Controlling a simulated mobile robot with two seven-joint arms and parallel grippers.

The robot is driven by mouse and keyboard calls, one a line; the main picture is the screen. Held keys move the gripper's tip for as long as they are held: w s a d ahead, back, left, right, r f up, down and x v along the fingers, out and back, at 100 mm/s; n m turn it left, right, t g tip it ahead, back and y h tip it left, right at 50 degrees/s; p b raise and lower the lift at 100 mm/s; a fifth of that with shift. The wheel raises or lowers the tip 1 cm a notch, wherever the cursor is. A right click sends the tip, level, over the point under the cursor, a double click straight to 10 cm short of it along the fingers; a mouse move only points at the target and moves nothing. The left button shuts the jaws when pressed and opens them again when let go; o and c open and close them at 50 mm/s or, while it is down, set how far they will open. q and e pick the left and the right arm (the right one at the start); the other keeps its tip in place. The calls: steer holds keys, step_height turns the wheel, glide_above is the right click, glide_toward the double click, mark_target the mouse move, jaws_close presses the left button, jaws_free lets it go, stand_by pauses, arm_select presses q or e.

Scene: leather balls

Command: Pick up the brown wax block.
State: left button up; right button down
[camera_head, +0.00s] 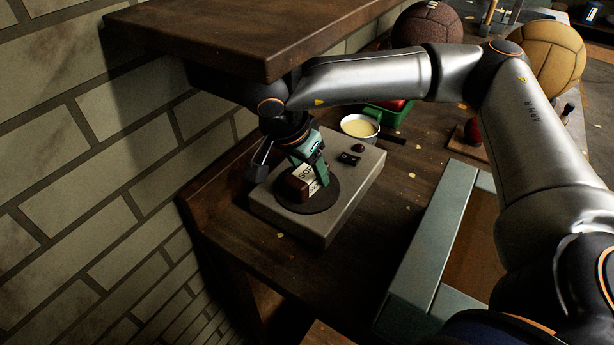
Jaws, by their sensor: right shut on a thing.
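The brown wax block (296,190), with a pale paper label with dark letters, is on the dark round plate (322,200) of a grey box-shaped device (285,220). My right gripper (308,180), with green-tinted fingers, reaches down from above and is shut on the block. The fingers cover part of the block and its label. I cannot tell whether the block touches the plate or is slightly raised. My left gripper is not in view.
A dark wooden shelf (230,35) overhangs the arm, and a brick wall (90,190) stands close at left. Two leather balls (428,25) (548,58) are at the back.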

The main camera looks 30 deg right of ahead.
steer(key=shift+r, duration=0.1)
steer(key=shift+r, duration=0.6)
arm_select(q)
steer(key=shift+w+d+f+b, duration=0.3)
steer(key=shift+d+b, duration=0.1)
steer(key=shift+b, duration=0.45)
arm_select(e)
steer(key=s+a, duration=0.2)
steer(key=a, duration=0.6)
steer(key=s+a, duration=0.3)
steer(key=a, duration=0.6)
steer(key=shift+s, duration=0.25)
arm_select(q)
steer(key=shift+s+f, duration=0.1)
arm_select(e)
steer(key=shift+a, duration=0.1)
